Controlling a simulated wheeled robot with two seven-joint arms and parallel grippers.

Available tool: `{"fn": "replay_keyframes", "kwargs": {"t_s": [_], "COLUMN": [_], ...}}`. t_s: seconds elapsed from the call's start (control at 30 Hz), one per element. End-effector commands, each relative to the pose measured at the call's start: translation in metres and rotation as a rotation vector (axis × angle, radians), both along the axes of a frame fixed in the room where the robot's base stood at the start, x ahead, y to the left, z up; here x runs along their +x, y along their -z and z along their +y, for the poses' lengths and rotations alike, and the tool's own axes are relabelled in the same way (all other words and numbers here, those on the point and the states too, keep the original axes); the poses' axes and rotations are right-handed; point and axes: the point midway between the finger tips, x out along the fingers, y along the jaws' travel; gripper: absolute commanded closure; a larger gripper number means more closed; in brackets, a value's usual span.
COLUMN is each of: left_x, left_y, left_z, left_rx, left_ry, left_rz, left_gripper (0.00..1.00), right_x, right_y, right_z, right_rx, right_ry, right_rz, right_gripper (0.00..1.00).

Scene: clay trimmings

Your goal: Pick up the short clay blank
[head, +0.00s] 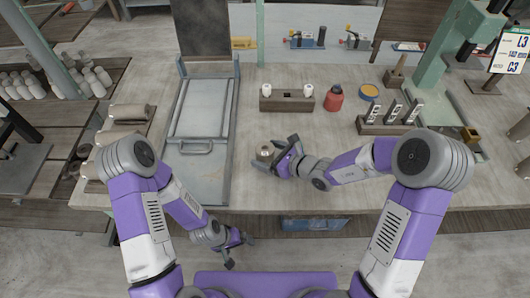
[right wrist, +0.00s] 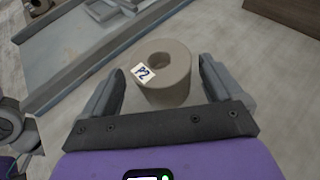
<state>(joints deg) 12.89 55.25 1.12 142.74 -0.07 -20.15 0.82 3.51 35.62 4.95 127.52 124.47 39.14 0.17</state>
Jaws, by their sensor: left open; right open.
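A short clay blank (head: 265,152) stands on the bench in front of my right gripper (head: 276,154). In the right wrist view the blank (right wrist: 173,88) is a beige upright cylinder with a round hole in its top and a tag reading P2. The fingers of my right gripper (right wrist: 160,78) are open, one on each side of the blank, with visible gaps on both sides. My left gripper (head: 240,252) is open and empty, low in front of the bench edge.
A grey tray-like board with a handle (head: 203,165) lies left of the blank. Longer clay rolls (head: 131,112) lie at the bench's left end.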

Motion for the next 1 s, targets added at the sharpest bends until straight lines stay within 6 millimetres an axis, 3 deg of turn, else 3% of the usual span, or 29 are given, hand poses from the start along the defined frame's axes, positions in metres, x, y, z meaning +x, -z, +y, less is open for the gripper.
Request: {"fn": "replay_keyframes", "kwargs": {"t_s": [0.2, 0.47, 0.9, 1.0], "left_x": [0.0, 0.0, 0.0, 0.0], "left_y": [0.007, 0.007, 0.007, 0.007], "left_z": [0.0, 0.0, 0.0, 0.0], "left_rx": [0.0, 0.0, 0.0, 0.0], "left_ry": [0.0, 0.0, 0.0, 0.0], "left_rz": [-0.001, -0.001, -0.001, -0.001], "left_gripper": [0.07, 0.07, 0.07, 0.07], "right_x": [0.018, 0.02, 0.02, 0.02], "right_y": [0.011, 0.01, 0.011, 0.01], "right_z": [0.021, 0.023, 0.023, 0.023], "right_rx": [0.001, 0.0, 0.001, 0.002], "right_ry": [-0.001, 0.0, 0.0, 0.0], "right_rz": [0.001, 0.0, 0.001, -0.001], "right_gripper": [0.07, 0.07, 0.71, 0.72]}}
